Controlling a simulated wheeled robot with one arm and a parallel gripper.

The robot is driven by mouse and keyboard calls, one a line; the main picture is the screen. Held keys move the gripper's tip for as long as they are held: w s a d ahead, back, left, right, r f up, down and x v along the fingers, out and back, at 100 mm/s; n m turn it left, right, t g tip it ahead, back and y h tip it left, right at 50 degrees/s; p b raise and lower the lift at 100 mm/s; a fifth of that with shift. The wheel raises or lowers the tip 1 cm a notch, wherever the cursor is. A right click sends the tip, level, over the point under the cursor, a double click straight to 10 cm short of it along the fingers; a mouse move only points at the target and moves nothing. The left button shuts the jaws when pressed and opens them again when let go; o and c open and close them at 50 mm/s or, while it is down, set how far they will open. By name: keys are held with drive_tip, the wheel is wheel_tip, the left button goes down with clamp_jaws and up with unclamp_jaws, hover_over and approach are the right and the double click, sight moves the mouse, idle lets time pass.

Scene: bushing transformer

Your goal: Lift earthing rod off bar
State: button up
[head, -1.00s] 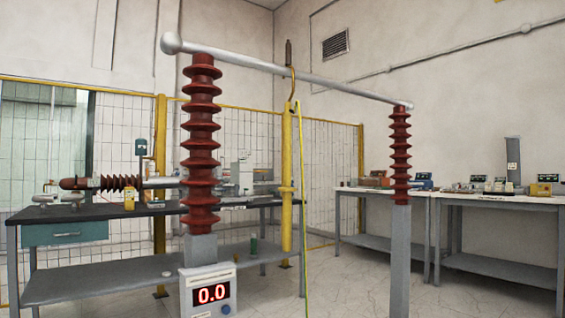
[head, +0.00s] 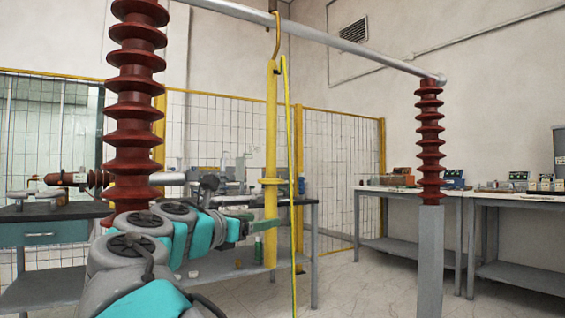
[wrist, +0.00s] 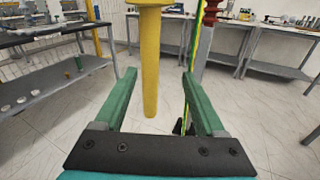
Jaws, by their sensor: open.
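The yellow earthing rod (head: 270,150) hangs upright by a brass-coloured hook from the silver bar (head: 350,47). It has a yellow collar low down, and a green-yellow cable runs down beside it. My gripper (head: 246,226) is just left of the rod's lower part, below the collar. In the wrist view, the rod (wrist: 150,65) shows in the gap between the green fingers of my gripper (wrist: 158,74), with space on both sides. The fingers are apart and not gripping it. I cannot tell whether the rod is fully between the fingertips.
A red ribbed insulator (head: 134,100) stands close at left, near my arm. Another red insulator (head: 430,140) on a grey post holds the bar's right end. A dark-topped bench (head: 40,212) and yellow-framed mesh fence (head: 340,170) stand behind.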

sight(267, 213)
drive_tip(key=shift+n+t, duration=0.4)
drive_tip(key=x, duration=0.2)
drive_tip(key=b+x, duration=0.1)
drive_tip(key=x, duration=0.2)
drive_tip(key=a+x, duration=0.1)
drive_tip(key=x, duration=0.1)
drive_tip(key=shift+w+r, duration=0.25)
drive_tip(key=shift+w, duration=0.25)
drive_tip(key=shift+a, duration=0.1)
clamp_jaws()
